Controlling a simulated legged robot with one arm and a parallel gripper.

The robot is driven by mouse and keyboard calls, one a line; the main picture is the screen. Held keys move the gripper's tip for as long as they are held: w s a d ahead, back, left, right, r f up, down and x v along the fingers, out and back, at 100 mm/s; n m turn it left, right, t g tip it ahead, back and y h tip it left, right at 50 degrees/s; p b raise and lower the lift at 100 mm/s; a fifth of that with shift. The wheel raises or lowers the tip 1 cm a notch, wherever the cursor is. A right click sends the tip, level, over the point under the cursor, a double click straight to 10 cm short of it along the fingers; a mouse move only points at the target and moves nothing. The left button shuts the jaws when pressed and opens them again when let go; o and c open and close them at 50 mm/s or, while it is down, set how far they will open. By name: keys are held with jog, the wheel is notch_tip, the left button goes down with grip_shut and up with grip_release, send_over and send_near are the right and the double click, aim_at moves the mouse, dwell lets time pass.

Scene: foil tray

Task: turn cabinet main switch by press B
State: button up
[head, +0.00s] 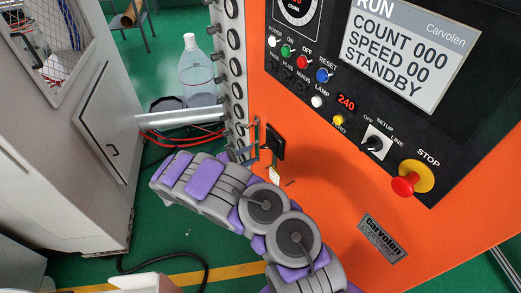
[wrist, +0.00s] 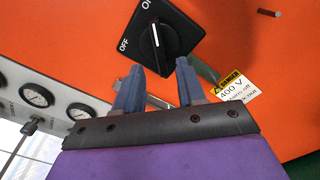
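The cabinet main switch is a black rotary knob on a black square plate. It shows in the wrist view (wrist: 168,32), with ON and OFF labels, and in the head view (head: 276,143) on the orange cabinet's lower left. A short white mark on the knob runs nearly upright in the wrist picture, its upper end nearer the ON side. My gripper (wrist: 158,66) is open and empty, its two grey-blue fingers spread just below the knob in the wrist view. I cannot tell whether a finger touches the switch. In the head view my gripper (head: 255,140) is just left of it.
A yellow danger tag (wrist: 234,88) hangs beside the right finger. Several gauges (head: 237,90) line the panel at the cabinet's left edge. Above right are a control panel, a selector knob (head: 375,143) and a red stop button (head: 405,184). A grey cabinet (head: 112,140) stands left.

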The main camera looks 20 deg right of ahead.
aim_at(264, 148)
jog(key=shift+x, duration=2.65)
jog(key=shift+c, duration=0.3)
grip_shut()
